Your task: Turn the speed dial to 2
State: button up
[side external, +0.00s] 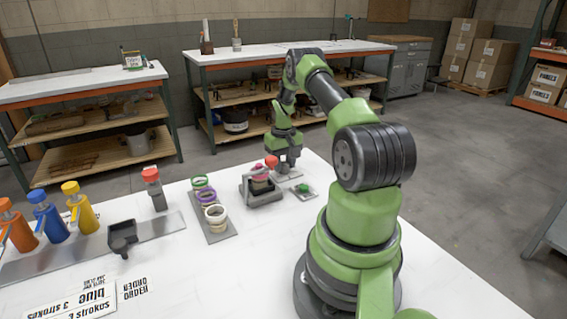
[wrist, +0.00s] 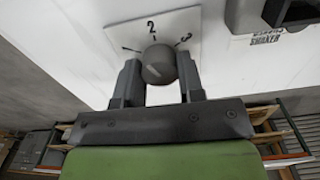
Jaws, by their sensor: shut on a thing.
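The speed dial (wrist: 158,65) is a round grey knob on a white plate (wrist: 172,22) in the wrist view. The plate shows a 2 above the knob and a 3 to the upper right; radial tick marks surround it. In the side view my gripper (side external: 288,163) is low over the dial plate (side external: 287,176) and hides the knob.
The shaker (side external: 263,192) with a red knob stands just left of the dial. A small plate with a green button (side external: 303,188) lies in front. A rack of coloured rings (side external: 222,236) and several colorant bottles (side external: 84,211) stand further left.

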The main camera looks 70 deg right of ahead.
aim_at(284, 164)
jog(key=shift+m, duration=0.7)
jog(key=o, duration=0.9)
notch_tip(284, 164, up, 10)
